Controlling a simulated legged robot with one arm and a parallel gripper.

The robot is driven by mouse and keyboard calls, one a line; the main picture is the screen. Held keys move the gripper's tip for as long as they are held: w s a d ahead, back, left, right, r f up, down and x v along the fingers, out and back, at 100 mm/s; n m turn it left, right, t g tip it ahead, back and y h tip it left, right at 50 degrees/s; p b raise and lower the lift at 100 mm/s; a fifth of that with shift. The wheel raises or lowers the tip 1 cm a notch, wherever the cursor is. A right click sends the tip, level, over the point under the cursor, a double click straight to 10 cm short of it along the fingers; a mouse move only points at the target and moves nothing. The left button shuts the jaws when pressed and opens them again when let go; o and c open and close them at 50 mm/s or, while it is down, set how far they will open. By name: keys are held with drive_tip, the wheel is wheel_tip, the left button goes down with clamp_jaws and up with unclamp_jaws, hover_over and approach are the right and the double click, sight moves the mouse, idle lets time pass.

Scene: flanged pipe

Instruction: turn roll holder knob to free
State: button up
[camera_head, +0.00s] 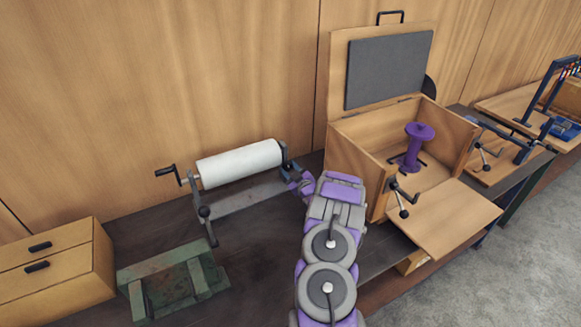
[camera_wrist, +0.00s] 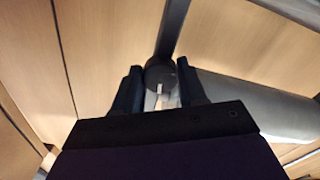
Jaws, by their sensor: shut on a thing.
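The roll holder (camera_head: 250,197) stands on the dark bench and carries a white roll (camera_head: 238,164). A crank handle (camera_head: 168,173) is at its left end. My gripper (camera_head: 291,168) is at the holder's right end, where the arm partly hides it. In the wrist view, my gripper's two dark fingers (camera_wrist: 160,88) are on either side of a dark round knob (camera_wrist: 160,74) with a small white mark, and are shut on it. The roll (camera_wrist: 255,105) extends to the right there, looking grey. The knob's exact setting cannot be told.
An open wooden box (camera_head: 350,152) with a purple spool (camera_head: 414,146) stands right of my arm. A wooden drawer unit (camera_head: 55,270) and a green metal stand (camera_head: 165,280) are at the front left. A wooden wall (camera_head: 150,90) rises close behind the holder.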

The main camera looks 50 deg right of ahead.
drive_tip(key=shift+m+p, duration=0.5)
drive_tip(key=shift+m, duration=0.5)
drive_tip(key=shift+f, duration=0.1)
drive_tip(key=o, duration=1.1)
drive_tip(key=shift+c, duration=0.2)
drive_tip(key=p+v, duration=0.2)
drive_tip(key=v, duration=1.5)
drive_tip(key=shift+s, duration=0.15)
